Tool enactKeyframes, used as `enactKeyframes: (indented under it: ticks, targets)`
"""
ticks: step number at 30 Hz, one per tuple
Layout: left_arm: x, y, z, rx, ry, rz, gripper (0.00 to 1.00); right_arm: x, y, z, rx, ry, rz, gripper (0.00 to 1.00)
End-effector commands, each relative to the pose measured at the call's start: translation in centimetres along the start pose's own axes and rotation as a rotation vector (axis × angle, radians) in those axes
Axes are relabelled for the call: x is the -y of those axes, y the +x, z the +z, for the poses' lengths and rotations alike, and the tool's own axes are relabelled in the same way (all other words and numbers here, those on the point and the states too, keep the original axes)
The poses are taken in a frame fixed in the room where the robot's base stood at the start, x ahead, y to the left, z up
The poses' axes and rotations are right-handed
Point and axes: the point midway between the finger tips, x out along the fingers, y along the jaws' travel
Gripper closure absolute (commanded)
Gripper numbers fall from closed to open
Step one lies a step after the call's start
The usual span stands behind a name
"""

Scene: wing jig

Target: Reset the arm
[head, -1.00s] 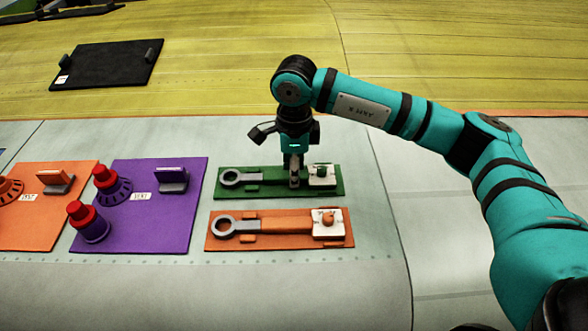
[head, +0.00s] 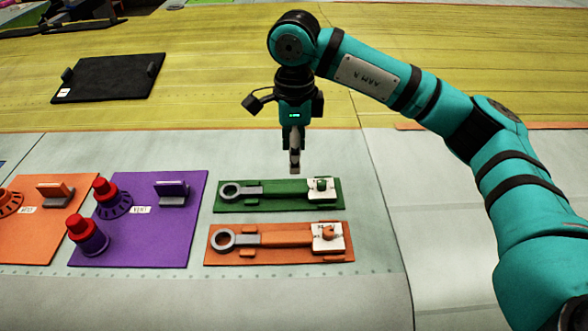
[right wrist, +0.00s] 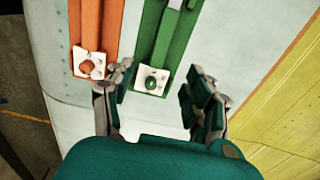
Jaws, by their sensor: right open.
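My right arm comes in from the right in the head view. Its gripper (head: 294,165) hangs pointing down above the green board (head: 279,204), clear of it and empty. In the right wrist view the two fingers of the right gripper (right wrist: 160,97) are spread apart, with the end of the green board between and beyond them. A green wrench-like tool (head: 275,188) lies on the green board, next to a white plate with a green knob (head: 321,185). My left gripper is not in either view.
An orange board (head: 280,254) with a similar orange tool lies in front of the green one. A purple board (head: 150,240) with red-topped parts and another orange board (head: 30,245) lie to the left. A black mat (head: 108,78) lies at the back left on the yellow surface.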

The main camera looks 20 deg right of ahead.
Motion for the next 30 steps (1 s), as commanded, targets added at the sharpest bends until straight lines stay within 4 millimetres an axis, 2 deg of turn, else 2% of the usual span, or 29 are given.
enactKeyframes:
  ticks: [3,6,17,26,30]
  targets:
    - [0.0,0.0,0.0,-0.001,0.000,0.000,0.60,0.0,-1.6,0.1,0.001,0.000,-0.002,0.46]
    - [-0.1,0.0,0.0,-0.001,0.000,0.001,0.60,0.0,-2.3,0.1,0.001,0.000,-0.001,0.46]
    - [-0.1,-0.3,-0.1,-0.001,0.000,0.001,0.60,0.0,-2.9,0.1,0.001,0.000,-0.001,0.46]
    - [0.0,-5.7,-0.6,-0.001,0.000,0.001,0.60,0.0,-8.3,0.1,0.001,0.000,-0.001,0.46]
    - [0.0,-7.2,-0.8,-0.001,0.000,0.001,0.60,0.0,-9.8,0.1,0.000,0.000,0.000,0.46]
